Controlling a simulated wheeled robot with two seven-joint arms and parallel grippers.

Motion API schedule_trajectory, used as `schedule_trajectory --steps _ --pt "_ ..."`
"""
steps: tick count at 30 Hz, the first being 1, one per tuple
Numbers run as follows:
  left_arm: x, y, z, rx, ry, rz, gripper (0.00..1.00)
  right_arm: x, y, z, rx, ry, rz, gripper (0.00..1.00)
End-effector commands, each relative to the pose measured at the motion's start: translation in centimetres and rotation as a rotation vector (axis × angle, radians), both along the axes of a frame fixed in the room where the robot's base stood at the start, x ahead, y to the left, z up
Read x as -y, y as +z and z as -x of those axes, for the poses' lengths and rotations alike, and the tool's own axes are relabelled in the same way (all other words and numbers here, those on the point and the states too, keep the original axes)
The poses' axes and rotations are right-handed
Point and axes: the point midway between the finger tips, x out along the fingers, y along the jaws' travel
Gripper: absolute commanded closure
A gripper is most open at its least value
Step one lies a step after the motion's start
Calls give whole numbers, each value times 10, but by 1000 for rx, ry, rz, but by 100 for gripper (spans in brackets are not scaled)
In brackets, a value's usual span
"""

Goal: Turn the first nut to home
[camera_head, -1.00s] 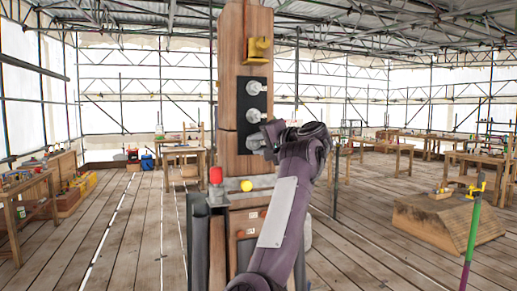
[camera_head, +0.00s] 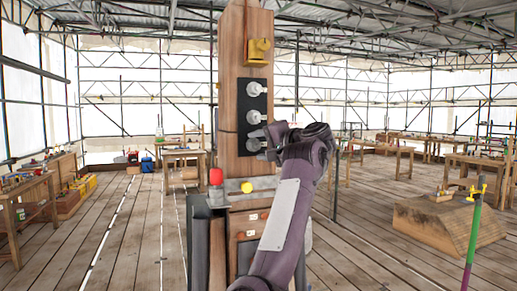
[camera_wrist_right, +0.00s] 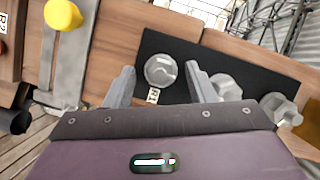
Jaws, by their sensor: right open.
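A black plate (camera_head: 244,101) on the front of the upright wooden post (camera_head: 231,60) carries three grey nuts in a column: a top nut (camera_head: 254,89), a middle nut (camera_head: 254,117) and a lowest nut (camera_head: 253,143). My right gripper (camera_head: 267,142) is at the lowest nut, partly covering it. In the right wrist view, my right gripper (camera_wrist_right: 163,84) is open, with its fingers on either side of a round grey nut (camera_wrist_right: 160,68) beside a label reading R1. I see gaps between nut and fingers; whether the fingers reach its depth is unclear. My left gripper is out of view.
A yellow bracket (camera_head: 258,50) sits above the plate. Below are a red knob (camera_head: 216,176) and a yellow knob (camera_head: 247,187) on a grey ledge. A striped pole (camera_head: 473,232) and wooden block (camera_head: 445,226) stand right. Open plank floor surrounds the post.

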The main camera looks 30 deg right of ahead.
Motion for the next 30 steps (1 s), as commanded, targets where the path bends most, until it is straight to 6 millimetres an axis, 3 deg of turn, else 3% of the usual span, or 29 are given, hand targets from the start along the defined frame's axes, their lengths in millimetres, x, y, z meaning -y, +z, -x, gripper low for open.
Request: schedule_trajectory --steps 6,12,30 --pt "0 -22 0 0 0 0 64 6 0 37 1 -4 0 50" --pt "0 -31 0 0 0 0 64 9 6 62 1 -2 0 50" --pt "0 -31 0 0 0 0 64 9 8 67 -1 0 -1 50"
